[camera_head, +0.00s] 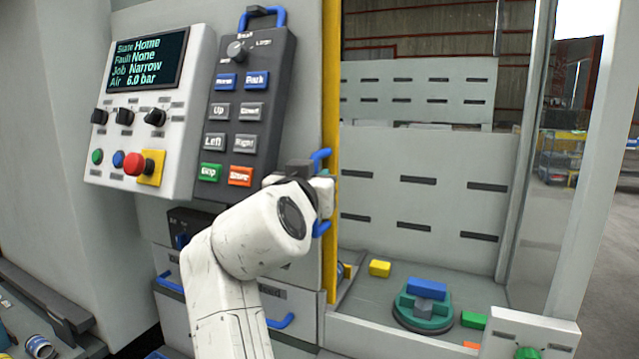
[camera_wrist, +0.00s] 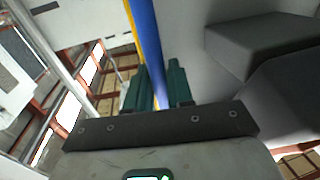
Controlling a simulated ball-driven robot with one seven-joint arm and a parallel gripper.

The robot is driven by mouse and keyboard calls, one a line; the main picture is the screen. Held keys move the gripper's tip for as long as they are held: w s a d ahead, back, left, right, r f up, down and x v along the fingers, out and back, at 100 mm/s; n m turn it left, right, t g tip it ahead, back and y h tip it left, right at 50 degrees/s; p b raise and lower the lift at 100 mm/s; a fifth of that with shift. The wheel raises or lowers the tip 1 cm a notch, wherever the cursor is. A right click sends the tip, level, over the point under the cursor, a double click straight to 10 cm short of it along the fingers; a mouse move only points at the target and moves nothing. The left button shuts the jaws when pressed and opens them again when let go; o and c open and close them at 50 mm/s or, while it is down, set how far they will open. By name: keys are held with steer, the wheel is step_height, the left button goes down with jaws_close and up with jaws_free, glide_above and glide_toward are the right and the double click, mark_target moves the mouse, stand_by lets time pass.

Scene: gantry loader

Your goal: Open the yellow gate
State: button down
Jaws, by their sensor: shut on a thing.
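The yellow gate shows as a tall upright yellow edge (camera_head: 331,90) between the grey panel and the cell interior. A blue handle (camera_head: 320,157) is by this edge; its top and bottom ends show, and my arm hides its middle. My gripper (camera_head: 318,188) is at the handle. In the wrist view, the two dark green fingers of my gripper (camera_wrist: 160,88) are on either side of the blue handle bar (camera_wrist: 146,45), shut on it. The yellow edge (camera_wrist: 131,25) runs beside the bar there. I cannot tell how far the gate stands open.
A control panel (camera_head: 145,105) and a dark pendant (camera_head: 240,110) are at left. Inside the cell are a yellow block (camera_head: 380,268), a blue block (camera_head: 427,288) on a green round fixture (camera_head: 420,312), and a green block (camera_head: 474,320). A white button box (camera_head: 528,335) stands at lower right.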

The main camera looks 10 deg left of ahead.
steer(key=shift+f, duration=0.1)
steer(key=c, duration=1.2)
jaws_free()
steer(key=s, duration=0.3)
steer(key=s+a+b, duration=0.1)
steer(key=s, duration=0.6)
steer(key=shift+s+a, duration=0.15)
steer(key=shift+s, duration=0.2)
